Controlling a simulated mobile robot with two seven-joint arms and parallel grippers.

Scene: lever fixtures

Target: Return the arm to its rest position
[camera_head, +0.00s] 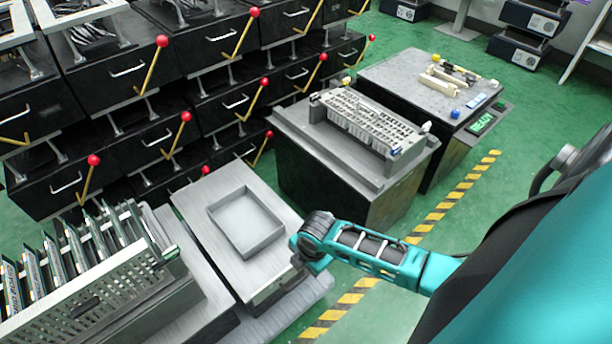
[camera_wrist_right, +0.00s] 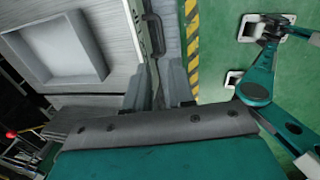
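My right arm (camera_head: 385,260), teal with dark joints, reaches in from the right in the head view. Its wrist end is bent by the right edge of the bench with the square tray. My right gripper (camera_wrist_right: 155,88) shows in the right wrist view as two grey fingers standing apart. The bench's side and a handle (camera_wrist_right: 156,34) lie beyond the gap. I see nothing clearly gripped. In the head view the fingers are small and mostly hidden by the wrist. My left gripper is not in view.
A shallow square tray (camera_head: 247,222) sits on the bench (camera_head: 190,195) beside my wrist. A card rack (camera_head: 90,290) stands at lower left. Red-knobbed levers (camera_head: 230,45) line the drawers behind. Two more benches stand at the back. Green floor (camera_head: 480,210) with yellow-black striping is clear.

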